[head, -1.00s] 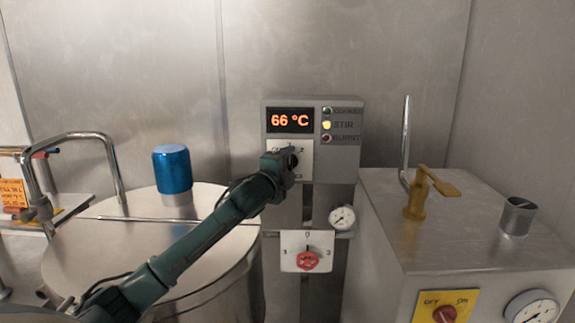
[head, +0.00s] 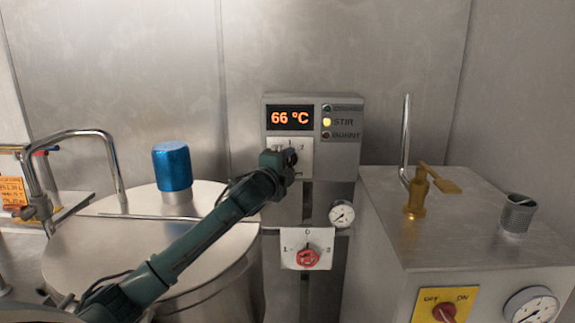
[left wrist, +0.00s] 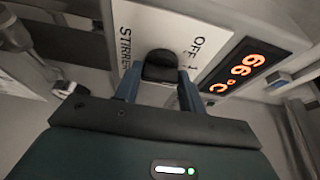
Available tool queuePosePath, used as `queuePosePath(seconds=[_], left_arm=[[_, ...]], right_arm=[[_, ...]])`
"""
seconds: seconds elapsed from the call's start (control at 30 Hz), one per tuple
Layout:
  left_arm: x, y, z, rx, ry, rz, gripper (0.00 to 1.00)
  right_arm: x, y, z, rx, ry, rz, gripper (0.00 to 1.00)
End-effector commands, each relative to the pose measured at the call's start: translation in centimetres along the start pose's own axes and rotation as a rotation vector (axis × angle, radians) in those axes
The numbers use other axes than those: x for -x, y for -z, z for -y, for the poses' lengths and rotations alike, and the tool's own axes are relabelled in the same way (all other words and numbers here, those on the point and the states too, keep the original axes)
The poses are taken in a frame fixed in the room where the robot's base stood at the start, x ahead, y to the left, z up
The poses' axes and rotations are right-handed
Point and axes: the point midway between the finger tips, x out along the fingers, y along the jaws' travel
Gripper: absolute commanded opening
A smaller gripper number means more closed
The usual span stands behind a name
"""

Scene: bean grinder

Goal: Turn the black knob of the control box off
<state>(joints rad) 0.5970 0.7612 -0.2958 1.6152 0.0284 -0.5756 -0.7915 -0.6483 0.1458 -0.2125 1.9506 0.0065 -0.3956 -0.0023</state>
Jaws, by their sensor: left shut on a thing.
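The control box (head: 340,161) is a grey panel on the back wall with an orange 66 °C display (head: 290,118) and a lit yellow STIR lamp (head: 327,122). The black knob (left wrist: 160,66) sits on its white plate (left wrist: 152,22), marked OFF and with a partly hidden STIRRER label. My left gripper (left wrist: 157,84) is shut on the black knob, one finger on each side. In the head view my left gripper (head: 279,160) covers the knob. My right gripper is not in view.
A red knob (head: 307,257) on a white plate and a gauge (head: 341,213) are below. A metal vessel with a blue cylinder (head: 172,167) is left. A metal box with a yellow valve (head: 418,190) is right.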

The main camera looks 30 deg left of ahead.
Motion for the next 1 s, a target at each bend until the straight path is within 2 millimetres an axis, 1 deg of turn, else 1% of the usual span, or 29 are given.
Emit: queuePosePath(seconds=[0.27, 0.5, 0.8, 1.0], left_arm=[[0.0, 0.0, -0.6, 0.124, 0.05, 0.0, 0.17], [0.0, 0.1, -0.8, 0.312, 0.127, -0.001, 0.17], [-0.1, 0.1, -0.8, 0.535, 0.219, 0.0, 0.17], [-0.1, 0.2, -0.7, 0.641, 0.263, 0.0, 0.17]], right_arm=[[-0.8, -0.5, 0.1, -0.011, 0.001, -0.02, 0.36], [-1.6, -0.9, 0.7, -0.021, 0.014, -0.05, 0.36], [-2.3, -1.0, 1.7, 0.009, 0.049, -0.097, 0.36], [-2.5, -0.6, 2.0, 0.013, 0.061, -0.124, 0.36]])
